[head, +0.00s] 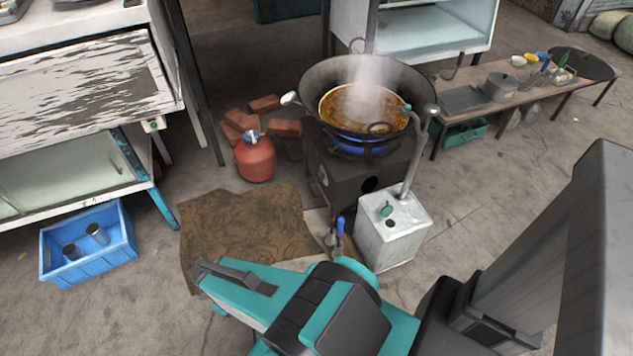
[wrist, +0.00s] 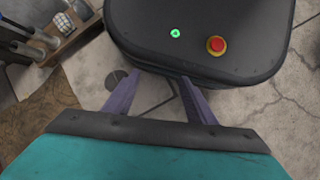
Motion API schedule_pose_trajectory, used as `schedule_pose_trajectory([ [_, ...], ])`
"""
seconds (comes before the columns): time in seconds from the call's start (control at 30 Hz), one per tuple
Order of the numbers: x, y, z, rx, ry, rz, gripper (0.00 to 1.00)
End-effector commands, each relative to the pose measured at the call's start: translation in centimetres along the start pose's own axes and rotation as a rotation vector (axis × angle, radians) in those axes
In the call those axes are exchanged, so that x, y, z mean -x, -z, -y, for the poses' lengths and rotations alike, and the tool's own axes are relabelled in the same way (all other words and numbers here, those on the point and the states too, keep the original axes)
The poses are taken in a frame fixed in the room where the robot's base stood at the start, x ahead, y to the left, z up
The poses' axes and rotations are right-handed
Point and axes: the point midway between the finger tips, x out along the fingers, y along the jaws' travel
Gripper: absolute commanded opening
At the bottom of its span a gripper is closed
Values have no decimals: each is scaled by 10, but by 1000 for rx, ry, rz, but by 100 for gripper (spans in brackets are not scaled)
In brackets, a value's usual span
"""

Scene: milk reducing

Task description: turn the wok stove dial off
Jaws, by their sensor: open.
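The wok (head: 318,88) sits on the dark box-shaped wok stove (head: 345,176) in the head view. It holds steaming brown liquid (head: 365,106), and a blue flame (head: 360,148) burns under it. I cannot make out the dial for certain; a round black spot (head: 370,184) shows on the stove's side. My gripper (wrist: 157,76) is open and empty in the wrist view, its two purple fingers apart above the concrete floor. The fingers do not show in the head view, where my teal arm is in front of the stove, apart from it.
A red gas bottle (head: 255,160) and bricks (head: 262,104) stand left of the stove. A white metal can (head: 393,232) stands at its right front. A brown mat (head: 240,235) lies on the floor. A blue crate (head: 90,262) is at left, and a low bench (head: 525,100) at right.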

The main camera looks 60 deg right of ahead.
Motion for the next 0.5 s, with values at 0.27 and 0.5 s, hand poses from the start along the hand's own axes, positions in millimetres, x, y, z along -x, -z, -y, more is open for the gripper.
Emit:
schedule_pose_trajectory([
  [0.27,-38,72,-91,139,-179,65,51],
  [0.5,-52,116,-178,247,-330,165,51],
])
